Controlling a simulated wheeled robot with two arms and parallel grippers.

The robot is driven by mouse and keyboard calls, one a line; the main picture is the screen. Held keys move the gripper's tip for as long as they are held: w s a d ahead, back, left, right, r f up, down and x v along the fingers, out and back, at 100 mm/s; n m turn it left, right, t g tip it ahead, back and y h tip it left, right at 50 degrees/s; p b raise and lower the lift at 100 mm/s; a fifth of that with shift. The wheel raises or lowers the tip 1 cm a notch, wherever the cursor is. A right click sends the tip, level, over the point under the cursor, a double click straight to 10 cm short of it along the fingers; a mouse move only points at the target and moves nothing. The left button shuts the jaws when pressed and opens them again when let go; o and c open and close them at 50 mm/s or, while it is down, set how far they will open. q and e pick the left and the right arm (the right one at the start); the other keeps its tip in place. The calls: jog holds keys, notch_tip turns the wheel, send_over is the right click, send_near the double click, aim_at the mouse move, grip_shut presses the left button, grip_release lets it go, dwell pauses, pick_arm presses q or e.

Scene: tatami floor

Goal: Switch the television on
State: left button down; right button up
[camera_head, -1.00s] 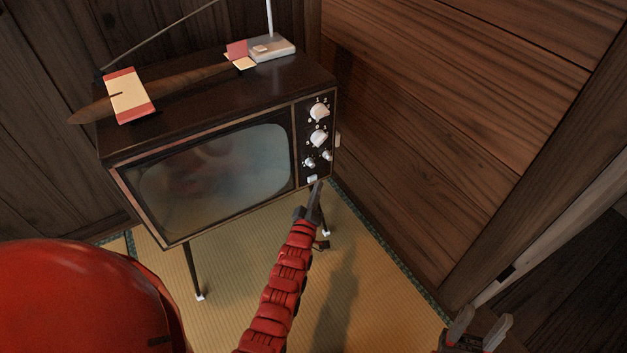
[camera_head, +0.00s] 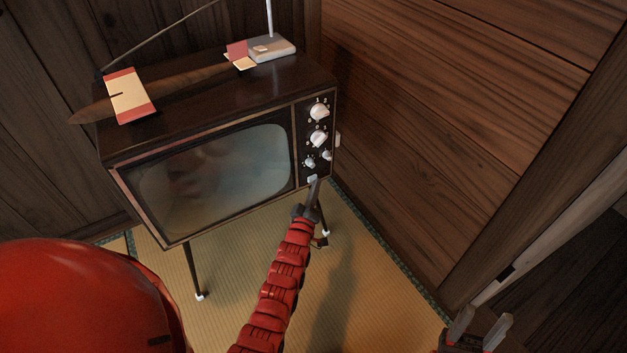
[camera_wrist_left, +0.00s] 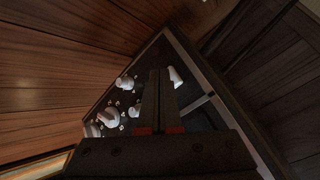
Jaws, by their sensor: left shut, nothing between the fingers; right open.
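The television (camera_head: 215,170) is an old wooden-cased set on thin legs in the corner, with a dark grey screen. Its control panel at the right of the screen has two large white knobs (camera_head: 319,112), two small knobs (camera_head: 309,162) and a white switch (camera_head: 312,179) at the bottom. My left gripper (camera_head: 314,184) is shut and empty, its tips right at the bottom switch. In the left wrist view the fingers (camera_wrist_left: 159,75) point at the panel, with the white switch (camera_wrist_left: 175,77) just right of the tips; contact cannot be told. My right gripper (camera_head: 482,328) is open and empty at the lower right.
A wooden model plane (camera_head: 185,90) with red and cream wings and an antenna base (camera_head: 271,48) lie on top of the television. A plank wall (camera_head: 450,110) stands close on the right. The tatami floor (camera_head: 365,290) in front is clear.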

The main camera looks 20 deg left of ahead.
pick_arm(q)
jog(key=shift+w+a, duration=0.2)
dwell(0.4)
jog(key=shift+s+d+p, duration=0.3)
jog(key=shift+s+d, duration=0.15)
jog(key=shift+d, duration=0.15)
jog(key=s+d+p, duration=0.2)
jog(key=s+d, duration=0.1)
jog(key=d, duration=0.1)
jog(key=shift+s+d, duration=0.35)
jog(key=shift+s, duration=0.05)
jog(key=shift+r, duration=0.1)
dwell(0.4)
